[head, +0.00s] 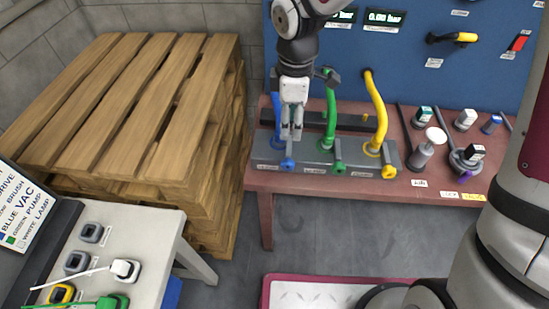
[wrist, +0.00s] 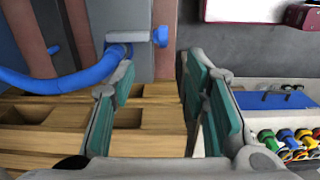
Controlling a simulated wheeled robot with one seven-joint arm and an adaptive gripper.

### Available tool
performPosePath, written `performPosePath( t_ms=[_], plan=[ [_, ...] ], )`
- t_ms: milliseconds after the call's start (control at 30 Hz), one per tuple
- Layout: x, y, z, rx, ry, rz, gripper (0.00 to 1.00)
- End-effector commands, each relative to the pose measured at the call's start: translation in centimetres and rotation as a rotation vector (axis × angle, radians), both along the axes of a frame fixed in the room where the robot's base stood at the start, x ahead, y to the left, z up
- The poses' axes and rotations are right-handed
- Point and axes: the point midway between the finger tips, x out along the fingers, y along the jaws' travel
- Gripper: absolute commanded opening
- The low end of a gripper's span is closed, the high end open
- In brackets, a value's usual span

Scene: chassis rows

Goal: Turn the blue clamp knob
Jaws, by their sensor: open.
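The blue clamp knob (head: 287,163) sticks out of the front of the left block on the grey manifold, below the blue hose (head: 277,118). My gripper (head: 291,136) is above and just behind the knob, pointing down, and looks apart from it. In the wrist view the blue knob (wrist: 160,36) lies beyond the fingertips, roughly in line with the gap between them. My gripper's teal-padded fingers (wrist: 158,72) are spread, with nothing between them. The blue hose (wrist: 62,80) curves off to the left there.
Green (head: 338,168) and yellow (head: 389,171) knobs with their hoses stand to the right on the same manifold. A wooden pallet stack (head: 130,100) stands close on the left. Several valves and levers crowd the red bench's (head: 350,186) right side.

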Motion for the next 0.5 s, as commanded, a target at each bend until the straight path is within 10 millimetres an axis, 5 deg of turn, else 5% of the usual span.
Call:
performPosePath(
  t_ms=[500],
  plan=[
    [-0.2, 0.0, -9.3, 0.000, 0.006, 0.002, 0.42]
  ],
)
